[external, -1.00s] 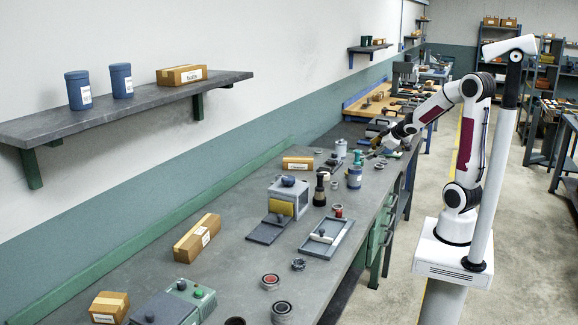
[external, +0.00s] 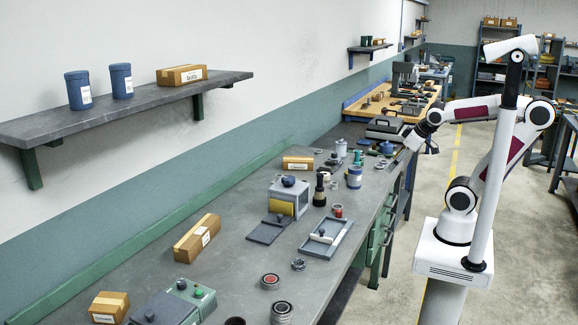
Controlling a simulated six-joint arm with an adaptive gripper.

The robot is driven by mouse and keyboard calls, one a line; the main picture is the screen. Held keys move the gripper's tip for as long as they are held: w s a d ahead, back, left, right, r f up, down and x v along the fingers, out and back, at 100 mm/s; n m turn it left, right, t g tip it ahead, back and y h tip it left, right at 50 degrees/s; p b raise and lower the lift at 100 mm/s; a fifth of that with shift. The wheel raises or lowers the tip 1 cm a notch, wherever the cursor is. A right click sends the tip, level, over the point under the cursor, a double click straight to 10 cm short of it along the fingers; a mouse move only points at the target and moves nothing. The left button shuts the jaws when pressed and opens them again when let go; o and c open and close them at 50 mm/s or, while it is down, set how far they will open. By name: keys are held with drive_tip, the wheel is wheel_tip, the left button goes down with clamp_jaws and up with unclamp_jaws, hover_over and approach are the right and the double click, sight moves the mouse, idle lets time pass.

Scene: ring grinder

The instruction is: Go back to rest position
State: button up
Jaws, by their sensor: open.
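My gripper (external: 407,160) is at the far right part of the grey workbench (external: 240,265), over its right edge, with its fingers pointing down and to the left. It is open, and I see nothing between its fingers, though it is small in this view. My arm stands to the right of the bench and is folded back, with its elbow out to the right.
A grey tray (external: 343,238), a grey block-shaped device (external: 303,192), a black-handled tool (external: 319,190) and several rings crowd the bench. A grey case (external: 385,128) lies behind the gripper. A wall shelf (external: 150,95) hangs at left.

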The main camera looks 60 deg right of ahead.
drive_tip(key=s+a+y, duration=0.2)
drive_tip(key=s+a, duration=0.3)
drive_tip(key=a, duration=0.1)
drive_tip(key=shift+f+g, duration=0.3)
drive_tip(key=shift+g, duration=0.1)
drive_tip(key=shift+s, duration=0.1)
idle(0.7)
